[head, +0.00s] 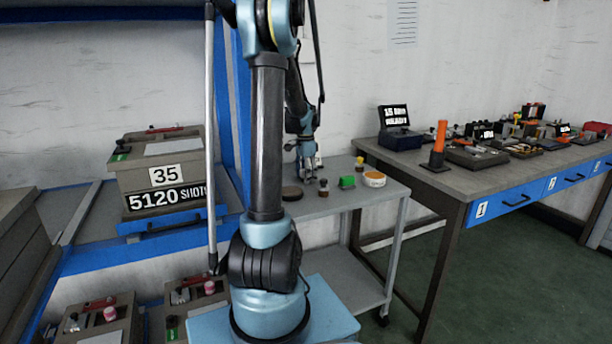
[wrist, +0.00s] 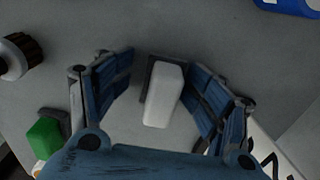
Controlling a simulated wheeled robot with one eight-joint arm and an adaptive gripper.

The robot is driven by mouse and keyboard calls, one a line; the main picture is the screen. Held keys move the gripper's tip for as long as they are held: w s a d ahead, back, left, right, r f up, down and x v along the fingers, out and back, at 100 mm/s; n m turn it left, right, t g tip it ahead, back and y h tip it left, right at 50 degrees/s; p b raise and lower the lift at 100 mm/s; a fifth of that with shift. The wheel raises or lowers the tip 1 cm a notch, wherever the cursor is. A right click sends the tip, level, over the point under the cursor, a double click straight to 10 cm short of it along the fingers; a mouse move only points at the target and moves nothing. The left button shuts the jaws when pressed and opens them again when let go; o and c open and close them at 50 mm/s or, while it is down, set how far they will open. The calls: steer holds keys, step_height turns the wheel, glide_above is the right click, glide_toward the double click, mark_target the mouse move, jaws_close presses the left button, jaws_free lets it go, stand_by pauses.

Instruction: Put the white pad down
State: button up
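The white pad (wrist: 165,95) is a small white block with a dark grey strip along its left side in the wrist view. It lies between the two blue fingers of my gripper (wrist: 162,88). Grey surface shows between the left finger and the pad; the right finger is very close to it, and I cannot tell whether it touches. The fingers stand apart. In the head view my gripper (head: 308,172) is low over the grey cart top (head: 338,200), near its back left. The pad cannot be made out surely there.
On the cart are a green block (head: 347,182), a small dark-topped jar (head: 323,187), a brown disc (head: 292,193) and a round white-and-orange tin (head: 374,179). The green block (wrist: 45,137) lies left of the fingers in the wrist view. The cart's front right is clear.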

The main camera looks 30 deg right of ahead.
steer(key=shift+o, duration=0.8)
steer(key=shift+w+f, duration=0.25)
steer(key=shift+w, duration=0.15)
steer(key=shift+s+r, duration=0.2)
steer(key=shift+s, duration=0.05)
steer(key=shift+c, duration=0.8)
step_height(320, 180, up, 13)
steer(key=shift+r, duration=0.15)
